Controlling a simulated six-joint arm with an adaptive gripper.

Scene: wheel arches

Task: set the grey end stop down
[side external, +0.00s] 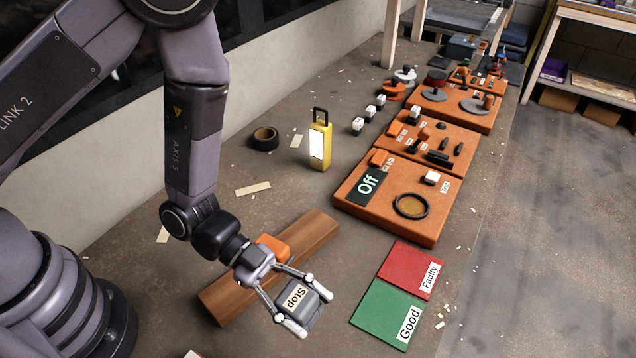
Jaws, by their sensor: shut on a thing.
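The grey end stop (299,300) has a white label reading "Stop". My gripper (307,305) is shut on it, with a finger on each side of the block. The stop is over the worktop, to the right of a brown wooden beam (235,292) and left of the green "Good" mat. I cannot tell whether its underside touches the worktop. An orange block (272,246) sits at the beam, just behind my gripper and partly hidden by it.
A green "Good" mat (378,312) and a red "Faulty" mat (408,266) lie to the right. An orange board (440,218) with an "Off" sign stands behind them. A yellow lamp (320,142) and black tape roll (265,139) stand farther back.

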